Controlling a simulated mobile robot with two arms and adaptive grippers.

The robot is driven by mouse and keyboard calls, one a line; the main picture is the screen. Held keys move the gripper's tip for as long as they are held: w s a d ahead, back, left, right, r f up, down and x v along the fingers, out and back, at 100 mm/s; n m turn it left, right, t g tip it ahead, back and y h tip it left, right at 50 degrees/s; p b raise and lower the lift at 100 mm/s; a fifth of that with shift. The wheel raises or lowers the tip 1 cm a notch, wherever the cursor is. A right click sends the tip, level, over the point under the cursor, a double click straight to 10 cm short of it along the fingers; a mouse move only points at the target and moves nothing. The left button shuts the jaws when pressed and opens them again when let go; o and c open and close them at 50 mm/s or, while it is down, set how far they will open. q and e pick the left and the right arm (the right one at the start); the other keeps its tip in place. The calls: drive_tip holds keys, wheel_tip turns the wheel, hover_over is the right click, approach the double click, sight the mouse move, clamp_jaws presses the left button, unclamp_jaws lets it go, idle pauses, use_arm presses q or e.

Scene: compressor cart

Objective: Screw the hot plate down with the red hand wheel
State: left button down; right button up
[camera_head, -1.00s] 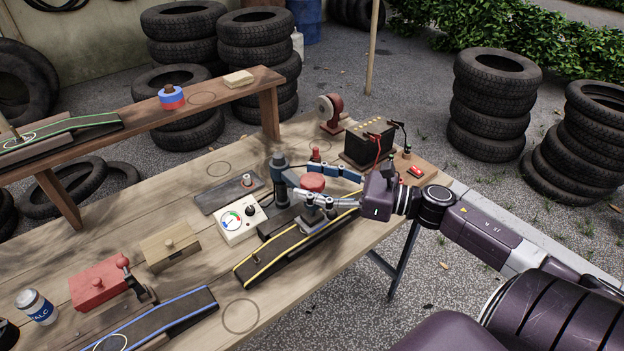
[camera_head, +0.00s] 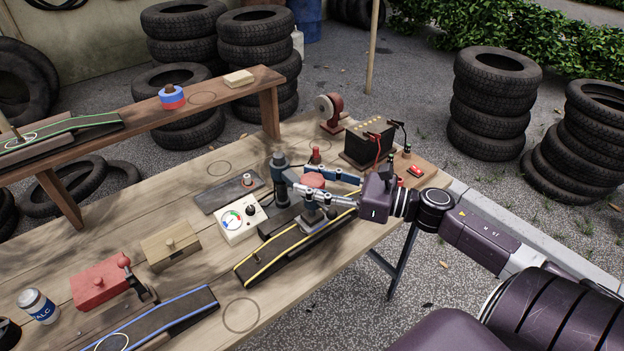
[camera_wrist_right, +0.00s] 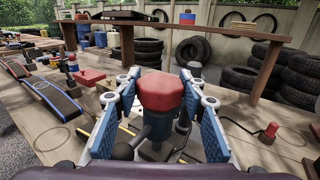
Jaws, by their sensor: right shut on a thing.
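The red hand wheel (camera_head: 313,180) sits on top of a screw press (camera_head: 279,164) at the table's right part. In the right wrist view the red hand wheel (camera_wrist_right: 161,90) is in the middle, above a dark blue-grey screw body (camera_wrist_right: 158,124). My right gripper (camera_head: 318,184) is shut on the wheel, one blue finger pad on each side. Below the wheel, a grey plate-like piece with a blue top (camera_head: 313,219), apparently the hot plate, rests on the yellow-edged black strip (camera_head: 268,256). My gripper partly hides the press. My left gripper is not in view.
A white dial box (camera_head: 241,222) stands just left of the press. A black battery (camera_head: 368,143) with clamps is behind my right gripper. A wooden box (camera_head: 170,246), a red box (camera_head: 99,284) and a raised shelf (camera_head: 135,115) are further left.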

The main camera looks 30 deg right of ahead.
drive_tip(key=m+t+h+p, duration=0.1)
drive_tip(key=m+h+p, duration=0.1)
drive_tip(key=h, duration=0.1)
drive_tip(key=m+t+h+p, duration=0.1)
drive_tip(key=h, duration=0.1)
drive_tip(key=shift+r+m+t+p, duration=0.3)
drive_tip(key=shift+p, duration=0.05)
drive_tip(key=m+h+p, duration=0.1)
drive_tip(key=m+h, duration=0.1)
drive_tip(key=m+h+p, duration=0.1)
drive_tip(key=h, duration=0.2)
drive_tip(key=shift+f+m+t+h, duration=0.1)
drive_tip(key=shift+m+t+h, duration=0.2)
drive_tip(key=shift+m+t, duration=0.1)
drive_tip(key=m+h+p, duration=0.1)
drive_tip(key=h, duration=0.1)
drive_tip(key=shift+m+h, duration=0.3)
drive_tip(key=shift+h, duration=0.1)
drive_tip(key=m+h, duration=0.2)
drive_tip(key=shift+f+g+h, duration=0.15)
drive_tip(key=shift+g+h, duration=0.25)
drive_tip(key=shift+m+g+h+b, duration=0.15)
drive_tip(key=shift+m+g+h, duration=0.7)
drive_tip(key=shift+h, duration=0.5)
drive_tip(key=shift+m+g+h+b, duration=0.15)
drive_tip(key=shift+m+g+h, duration=0.5)
drive_tip(key=shift+m+h, duration=0.55)
drive_tip(key=shift+h, duration=0.45)
drive_tip(key=o, duration=1.2)
drive_tip(key=shift+s, duration=0.1)
